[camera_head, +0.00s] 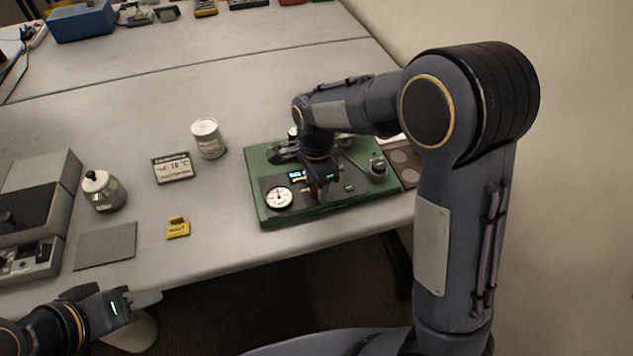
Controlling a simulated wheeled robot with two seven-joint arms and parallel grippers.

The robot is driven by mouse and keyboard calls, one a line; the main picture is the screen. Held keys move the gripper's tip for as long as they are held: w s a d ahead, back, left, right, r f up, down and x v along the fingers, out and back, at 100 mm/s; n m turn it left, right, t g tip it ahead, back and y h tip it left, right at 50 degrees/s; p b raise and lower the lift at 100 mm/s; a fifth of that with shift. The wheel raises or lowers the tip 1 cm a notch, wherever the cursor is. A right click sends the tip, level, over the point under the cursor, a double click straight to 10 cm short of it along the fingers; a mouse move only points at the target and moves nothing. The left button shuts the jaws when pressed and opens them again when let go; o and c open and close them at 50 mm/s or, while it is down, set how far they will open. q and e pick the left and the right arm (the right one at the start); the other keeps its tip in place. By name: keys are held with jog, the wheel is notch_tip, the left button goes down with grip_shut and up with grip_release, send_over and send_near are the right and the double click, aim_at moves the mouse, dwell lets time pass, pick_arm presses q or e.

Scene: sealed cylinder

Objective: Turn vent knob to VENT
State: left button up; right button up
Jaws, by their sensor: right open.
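A green panel board (385,200) lies near the table's front edge. It carries a round white dial gauge (279,198), a small lit display (297,175) and a metal cylinder part (377,167) on its right. My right gripper (324,194) points down over the middle of the board. It is open, but its fingers are small and partly hidden. A small red part (313,189) shows beside the fingers. I cannot make out the vent knob or its setting; my gripper and wrist cover that area. My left gripper (148,299) is off the table's front edge, away from the board; its jaw opening is unclear.
A white can (208,138), a small display sign (173,168), a lidded metal pot (104,190), a yellow tag (177,228) and a grey mat (106,246) stand left of the board. A grey machine (34,205) is at far left. The table's middle back is clear.

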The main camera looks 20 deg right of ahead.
notch_tip(320, 180, up, 8)
jog(key=shift+f, duration=0.1)
dwell(0.4)
jog(key=s+d+r+n+t+y, duration=0.1)
jog(key=s+d+n+t+y, duration=0.1)
jog(key=s+n, duration=0.5)
jog(key=s+d+n+t+y, duration=0.1)
jog(key=s+d+n+t, duration=0.2)
jog(key=s, duration=1.2)
jog(key=d+n, duration=0.2)
jog(key=n, duration=0.2)
jog(key=shift+s+d+r+t+y, duration=0.25)
jog(key=shift+s+r+t+y, duration=0.1)
jog(key=shift+r+t+y, duration=0.05)
